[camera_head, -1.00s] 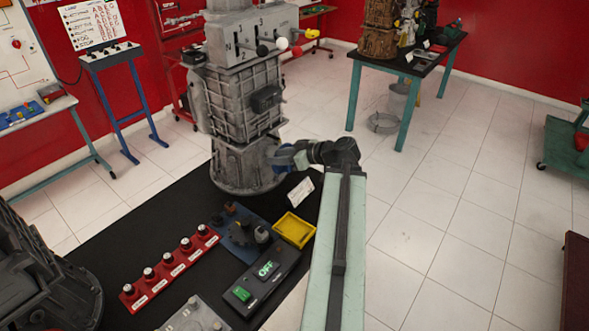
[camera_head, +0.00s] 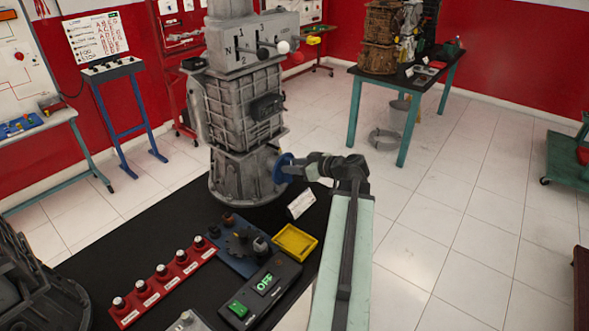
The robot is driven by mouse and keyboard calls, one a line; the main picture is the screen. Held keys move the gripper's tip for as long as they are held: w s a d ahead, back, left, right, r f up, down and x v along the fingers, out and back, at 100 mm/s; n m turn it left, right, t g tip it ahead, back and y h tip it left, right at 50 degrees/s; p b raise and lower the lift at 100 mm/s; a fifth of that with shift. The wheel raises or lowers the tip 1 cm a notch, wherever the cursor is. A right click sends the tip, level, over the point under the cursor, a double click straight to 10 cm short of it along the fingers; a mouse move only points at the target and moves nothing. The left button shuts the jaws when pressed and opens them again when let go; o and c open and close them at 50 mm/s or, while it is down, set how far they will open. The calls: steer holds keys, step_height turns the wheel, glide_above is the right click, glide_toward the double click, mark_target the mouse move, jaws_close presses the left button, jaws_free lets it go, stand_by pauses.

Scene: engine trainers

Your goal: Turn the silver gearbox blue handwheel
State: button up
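The silver gearbox (camera_head: 240,120) stands upright at the back of the black table. Its blue handwheel (camera_head: 281,168) faces right, low on the gearbox's right side, and is partly covered by my gripper. My gripper (camera_head: 292,168) is at the end of my pale green arm, pointing left at the handwheel, and appears to be at or touching the wheel. Its fingers are too small and dark to tell whether they are open or shut on the wheel.
A white label card (camera_head: 301,199) and a yellow tray (camera_head: 295,242) lie close to my arm. A black OFF box (camera_head: 261,292), a gear on a blue plate (camera_head: 243,245) and a red knob strip (camera_head: 163,282) sit in front.

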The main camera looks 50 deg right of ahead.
jaws_close()
steer(key=shift+d, duration=0.1)
steer(key=shift+w+d+f+m+t+y+b, duration=0.1)
steer(key=shift+d+f+m+t+y+b, duration=0.85)
steer(key=shift+m+b, duration=1.65)
steer(key=shift+d+f+m+t+y+b, duration=0.15)
steer(key=shift+f+m+y+b, duration=0.4)
steer(key=shift+m+y+b, duration=1.5)
steer(key=shift+w+d+f+m+t+y+b, duration=0.1)
steer(key=shift+d+f+m+t+y+b, duration=0.5)
steer(key=shift+m+b, duration=2.55)
steer(key=shift+a+f+m, duration=0.1)
steer(key=shift+a+m, duration=0.05)
steer(key=shift+m, duration=0.15)
